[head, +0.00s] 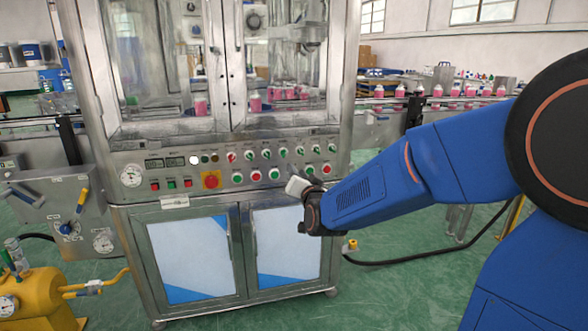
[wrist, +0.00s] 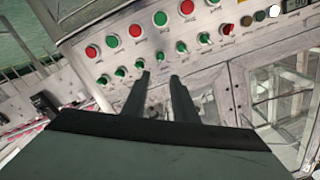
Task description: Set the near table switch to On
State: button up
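A row of small selector switches (head: 266,153) runs along the control panel, below the machine's windows. It also shows in the wrist view (wrist: 181,47), with the panel turned over; most knobs there look green and one at the right looks red. The labels are too small to read, so I cannot tell which one is the near table switch. My gripper (head: 293,184) is in front of the panel's right part. In the wrist view its two dark fingers (wrist: 162,78) are apart with nothing held, their tips close to the green knobs. Contact cannot be told.
A row of red and green push buttons (head: 256,176) lies close to the switches. A red emergency knob (head: 211,180) and a gauge (head: 131,175) are further left. Cabinet doors (head: 190,258) are below. A yellow tank (head: 38,300) stands at the lower left.

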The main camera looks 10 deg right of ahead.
jog(key=shift+s, duration=0.9)
jog(key=s+d+f+n+g, duration=0.2)
jog(key=s+f+g, duration=0.1)
jog(key=s, duration=1)
jog(key=s+d+f+n+g, duration=0.2)
jog(key=s+f+g, duration=0.2)
jog(key=s, duration=0.9)
jog(key=s+d+f+n+g, duration=0.2)
jog(key=s+f+g, duration=0.2)
jog(key=s, duration=0.9)
jog(key=shift+d+g, duration=0.35)
jog(key=shift+g, duration=0.75)
